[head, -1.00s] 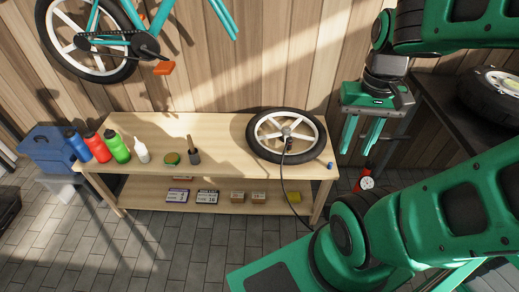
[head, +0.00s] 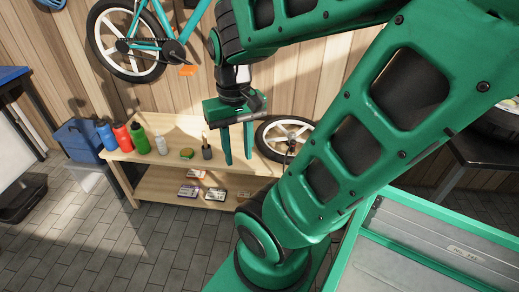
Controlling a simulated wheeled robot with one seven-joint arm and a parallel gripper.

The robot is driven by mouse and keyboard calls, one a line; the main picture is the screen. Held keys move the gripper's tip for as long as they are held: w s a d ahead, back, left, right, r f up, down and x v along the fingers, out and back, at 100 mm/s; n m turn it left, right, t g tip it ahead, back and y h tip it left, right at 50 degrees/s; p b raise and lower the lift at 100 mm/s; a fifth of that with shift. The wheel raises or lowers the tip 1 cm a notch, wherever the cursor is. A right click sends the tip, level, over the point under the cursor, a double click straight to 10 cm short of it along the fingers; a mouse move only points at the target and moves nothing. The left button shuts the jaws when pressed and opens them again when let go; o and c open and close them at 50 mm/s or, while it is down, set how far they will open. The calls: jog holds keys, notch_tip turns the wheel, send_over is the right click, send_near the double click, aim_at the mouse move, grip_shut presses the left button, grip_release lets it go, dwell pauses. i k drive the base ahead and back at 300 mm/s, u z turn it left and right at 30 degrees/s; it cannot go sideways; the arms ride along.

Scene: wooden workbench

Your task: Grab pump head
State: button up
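A bicycle wheel (head: 268,129) with white spokes lies on the wooden workbench. A small dark piece that looks like the pump head (head: 291,149) shows at the wheel, below its hub; its detail is too small to tell. The hose and the pump body are hidden behind my arm. My gripper (head: 238,160) points down with its two green fingers apart and nothing between them. In the picture it is just left of the wheel and overlaps the bench; its height above the bench is unclear.
Blue, red and green bottles (head: 139,140) and a white bottle (head: 161,144) stand on the bench's left. A green-and-orange round item (head: 187,153) and a dark pot with a handle (head: 207,149) are left of my gripper. A teal bicycle (head: 150,45) hangs above.

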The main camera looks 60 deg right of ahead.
aim_at(293, 142)
jog(key=u, duration=1.05)
jog(key=i, duration=1.2)
jog(key=z, duration=2.8)
jog(key=i, duration=0.45)
